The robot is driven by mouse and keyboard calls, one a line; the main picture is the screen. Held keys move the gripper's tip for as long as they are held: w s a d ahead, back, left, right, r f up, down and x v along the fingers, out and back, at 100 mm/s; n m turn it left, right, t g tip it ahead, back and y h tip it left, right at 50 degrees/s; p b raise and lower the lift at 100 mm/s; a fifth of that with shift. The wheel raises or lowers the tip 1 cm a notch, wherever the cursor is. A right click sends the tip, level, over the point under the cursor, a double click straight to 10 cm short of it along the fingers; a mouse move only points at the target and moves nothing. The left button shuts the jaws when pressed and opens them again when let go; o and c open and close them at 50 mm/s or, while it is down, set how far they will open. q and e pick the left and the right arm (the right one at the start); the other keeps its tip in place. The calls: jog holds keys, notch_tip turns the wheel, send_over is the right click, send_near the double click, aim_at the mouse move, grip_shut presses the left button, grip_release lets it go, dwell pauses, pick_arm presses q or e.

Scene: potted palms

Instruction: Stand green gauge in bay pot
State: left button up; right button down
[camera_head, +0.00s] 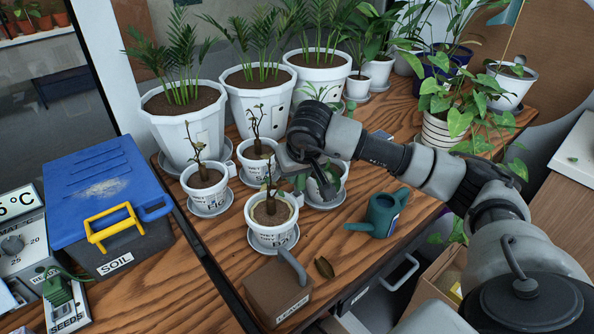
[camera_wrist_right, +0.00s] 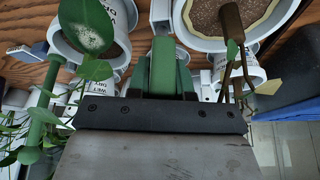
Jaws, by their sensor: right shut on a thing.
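My right gripper (camera_head: 308,172) hangs over the group of small white pots, above the right-hand one (camera_head: 325,190). In the right wrist view the jaws (camera_wrist_right: 163,98) are shut on the green gauge (camera_wrist_right: 163,65), a green upright piece. In the head view my gripper mostly hides the gauge. The other small pots are the left pot (camera_head: 208,196), the back pot (camera_head: 256,166) and the front pot (camera_head: 272,228), each with a thin plant. Their labels are hard to read, so I cannot tell which is the bay pot. My left gripper is out of view.
A teal watering can (camera_head: 382,214) stands right of the pots. A brown box labelled LEAVES (camera_head: 277,295) stands in front, beside a loose leaf (camera_head: 324,267). A blue-lidded soil bin (camera_head: 105,185) is at left. Large potted palms (camera_head: 185,135) line the back.

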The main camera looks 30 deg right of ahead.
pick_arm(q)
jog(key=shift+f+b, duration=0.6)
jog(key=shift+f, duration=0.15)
pick_arm(e)
jog(key=shift+f, duration=0.85)
jog(key=shift+f+b, duration=0.35)
jog(key=shift+f, duration=0.15)
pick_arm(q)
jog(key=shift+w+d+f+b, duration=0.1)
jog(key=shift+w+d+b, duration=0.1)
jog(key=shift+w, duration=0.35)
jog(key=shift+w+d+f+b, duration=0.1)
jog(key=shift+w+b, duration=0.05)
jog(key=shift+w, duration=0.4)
pick_arm(e)
jog(key=shift+f, duration=0.35)
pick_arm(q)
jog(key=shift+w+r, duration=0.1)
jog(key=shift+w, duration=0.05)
pick_arm(e)
jog(key=c, duration=1.1)
grip_release()
jog(key=shift+o, duration=0.8)
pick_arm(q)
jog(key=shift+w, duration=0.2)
